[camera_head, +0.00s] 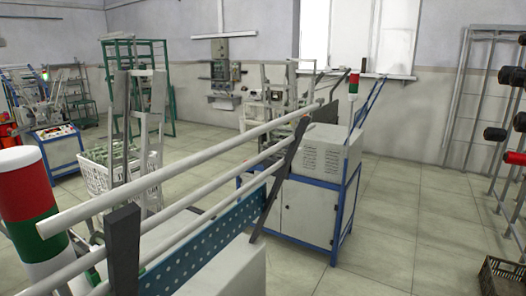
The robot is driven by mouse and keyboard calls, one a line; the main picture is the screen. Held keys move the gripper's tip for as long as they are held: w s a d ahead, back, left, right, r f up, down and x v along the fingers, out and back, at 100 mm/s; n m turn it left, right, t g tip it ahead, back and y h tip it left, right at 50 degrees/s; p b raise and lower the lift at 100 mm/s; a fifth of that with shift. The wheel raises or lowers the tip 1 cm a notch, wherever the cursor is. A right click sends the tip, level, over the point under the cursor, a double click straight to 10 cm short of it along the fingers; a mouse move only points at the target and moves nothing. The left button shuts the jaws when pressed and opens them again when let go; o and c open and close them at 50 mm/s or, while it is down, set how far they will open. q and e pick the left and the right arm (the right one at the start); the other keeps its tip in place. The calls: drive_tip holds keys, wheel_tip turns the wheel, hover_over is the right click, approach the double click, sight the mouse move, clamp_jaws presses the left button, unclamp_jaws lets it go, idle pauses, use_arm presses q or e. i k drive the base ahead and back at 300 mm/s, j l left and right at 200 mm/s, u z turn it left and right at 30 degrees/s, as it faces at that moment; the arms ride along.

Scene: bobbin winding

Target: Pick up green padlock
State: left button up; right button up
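I do not see a green padlock anywhere in the head view. Neither of my grippers is in view, and no part of my arms can be made out. Green things in view are a tall green rack (163,88) at the back left and greenish contents in a white crate (95,178), too small to tell apart.
A winding machine with long white rollers (190,172) fills the near foreground, beside a red, white and green signal column (32,200). A grey cabinet in a blue frame (308,210) stands behind it. A spool rack (497,133) stands right. Tiled floor (400,215) is clear between.

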sight(93, 275)
drive_tip(key=j+z, duration=0.25)
drive_tip(key=j, duration=0.35)
drive_tip(key=j+z, duration=0.3)
drive_tip(key=j, duration=0.25)
drive_tip(key=j+z, duration=0.25)
drive_tip(key=j, duration=0.35)
drive_tip(key=k+j+z, duration=0.15)
drive_tip(key=j+z, duration=0.15)
drive_tip(key=j, duration=0.25)
